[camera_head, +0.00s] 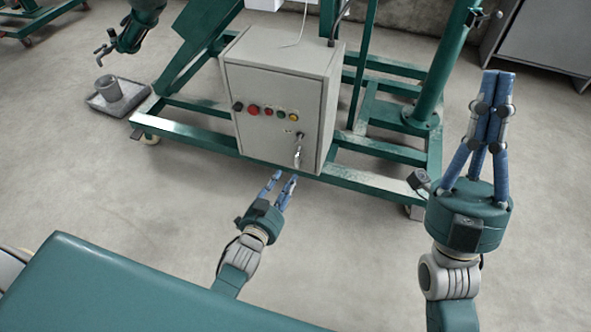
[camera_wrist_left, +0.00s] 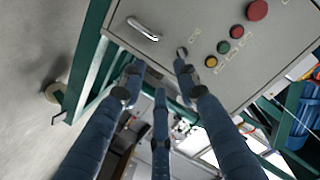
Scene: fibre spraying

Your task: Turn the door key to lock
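The grey control cabinet (camera_head: 272,100) has a metal door handle (camera_head: 298,150) low on its front face. In the left wrist view the handle (camera_wrist_left: 143,29) is at the upper left of the cabinet face (camera_wrist_left: 195,20). A small round metal fitting (camera_wrist_left: 182,52), perhaps the key lock, is beside it, close to one fingertip; I cannot make out the key itself. My left gripper (camera_head: 283,179) is below and in front of the cabinet, its blue fingers spread and empty. The fingers also show in the left wrist view (camera_wrist_left: 158,74). My right gripper (camera_head: 493,78) points upward at the right, fingers together and empty.
Several coloured buttons (camera_head: 267,112) run across the cabinet front. A green steel frame (camera_head: 190,135) surrounds the cabinet, with its lower beam near my left gripper. A grey tray (camera_head: 105,108) holding a cup-like container is at the far left. Open floor lies in front.

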